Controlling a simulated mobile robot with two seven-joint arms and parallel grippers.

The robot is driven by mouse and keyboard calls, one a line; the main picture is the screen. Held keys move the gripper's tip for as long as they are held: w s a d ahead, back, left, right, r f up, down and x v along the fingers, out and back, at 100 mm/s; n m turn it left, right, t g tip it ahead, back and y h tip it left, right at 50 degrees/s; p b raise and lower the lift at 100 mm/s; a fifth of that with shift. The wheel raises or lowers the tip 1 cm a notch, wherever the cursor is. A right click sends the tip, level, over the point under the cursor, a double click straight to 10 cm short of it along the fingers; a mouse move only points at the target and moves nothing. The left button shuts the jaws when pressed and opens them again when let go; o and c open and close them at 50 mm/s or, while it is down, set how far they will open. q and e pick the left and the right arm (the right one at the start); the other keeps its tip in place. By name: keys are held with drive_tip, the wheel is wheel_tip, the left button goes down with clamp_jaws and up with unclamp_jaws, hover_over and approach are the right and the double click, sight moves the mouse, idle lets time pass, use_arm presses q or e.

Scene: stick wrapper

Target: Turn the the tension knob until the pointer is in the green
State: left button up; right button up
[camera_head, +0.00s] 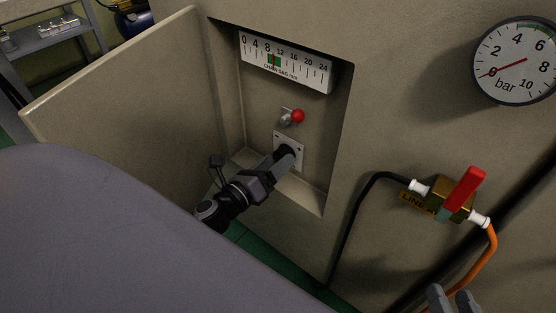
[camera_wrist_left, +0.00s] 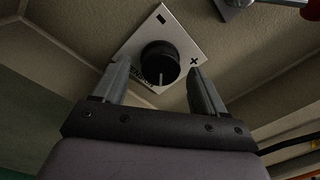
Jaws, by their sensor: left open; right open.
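The black tension knob (camera_wrist_left: 160,62) sits on a light square plate marked minus and plus. Its white mark points down in the left wrist view. My left gripper (camera_head: 286,156) is open, with one finger on each side of the knob and small gaps visible; in the head view it hides the knob on its plate (camera_head: 278,140). Above is the white scale (camera_head: 300,68), numbered 0 to 24, with a green band (camera_head: 274,60) between about 8 and 12. A thin red pointer line shows at the green band; its exact place is too small to tell. My right gripper (camera_head: 453,297) is open and empty at the bottom right.
A red-tipped toggle lever (camera_head: 297,116) sits just above the knob plate inside the recess. The open panel door (camera_head: 130,90) stands left. A bar gauge (camera_head: 515,62) and a red-handled valve (camera_head: 462,190) with hoses are on the right.

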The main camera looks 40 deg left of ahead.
use_arm(q)
drive_tip(key=s, duration=0.5)
drive_tip(key=shift+s+a, duration=0.3)
drive_tip(key=shift+s, duration=0.05)
use_arm(e)
drive_tip(key=shift+s+d, duration=0.1)
drive_tip(key=shift+s, duration=0.05)
drive_tip(key=shift+d, duration=0.1)
